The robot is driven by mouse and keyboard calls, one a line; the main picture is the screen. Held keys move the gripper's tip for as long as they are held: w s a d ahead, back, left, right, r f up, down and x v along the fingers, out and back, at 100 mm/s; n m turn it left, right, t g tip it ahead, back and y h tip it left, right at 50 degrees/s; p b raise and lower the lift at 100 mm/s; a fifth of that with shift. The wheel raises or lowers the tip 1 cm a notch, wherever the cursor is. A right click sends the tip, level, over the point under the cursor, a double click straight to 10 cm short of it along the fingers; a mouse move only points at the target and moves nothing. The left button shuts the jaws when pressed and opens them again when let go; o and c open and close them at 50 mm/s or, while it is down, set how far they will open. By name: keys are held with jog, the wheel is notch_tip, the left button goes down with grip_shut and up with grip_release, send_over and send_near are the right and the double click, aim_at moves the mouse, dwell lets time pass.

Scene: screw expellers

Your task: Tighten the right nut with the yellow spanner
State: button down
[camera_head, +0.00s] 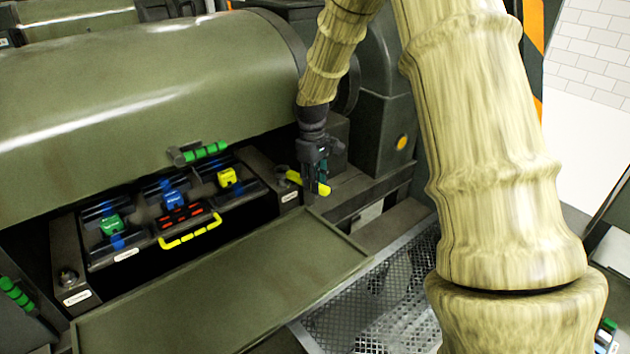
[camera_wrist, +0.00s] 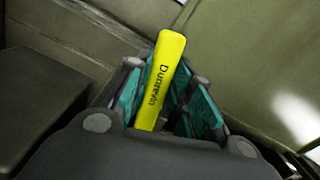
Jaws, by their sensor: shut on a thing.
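My gripper (camera_head: 318,168) is shut on the yellow spanner (camera_head: 323,189) above the right end of the open machine. In the wrist view the spanner's yellow handle (camera_wrist: 162,75), with dark lettering, stands up between the teal finger pads; its lower end is hidden by my gripper. In the head view the spanner's other end reaches left toward the right nut (camera_head: 281,172) on the right labelled block. I cannot tell whether its jaw is around the nut or just beside it. The left nut (camera_head: 67,276) sits on the left labelled block.
Between the blocks are green (camera_head: 110,225), blue (camera_head: 173,199) and yellow (camera_head: 227,178) blocks, and a yellow handle (camera_head: 189,233). A large green drum (camera_head: 140,90) overhangs behind. A flat open panel (camera_head: 230,285) lies in front, with a mesh grate (camera_head: 385,300) at its right.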

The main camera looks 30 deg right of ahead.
jog(key=shift+f, duration=1.35)
dwell(1.2)
dwell(0.5)
jog(key=shift+s+a+m+p, duration=0.2)
jog(key=shift+a+m+p, duration=0.25)
jog(key=shift+a+m, duration=0.35)
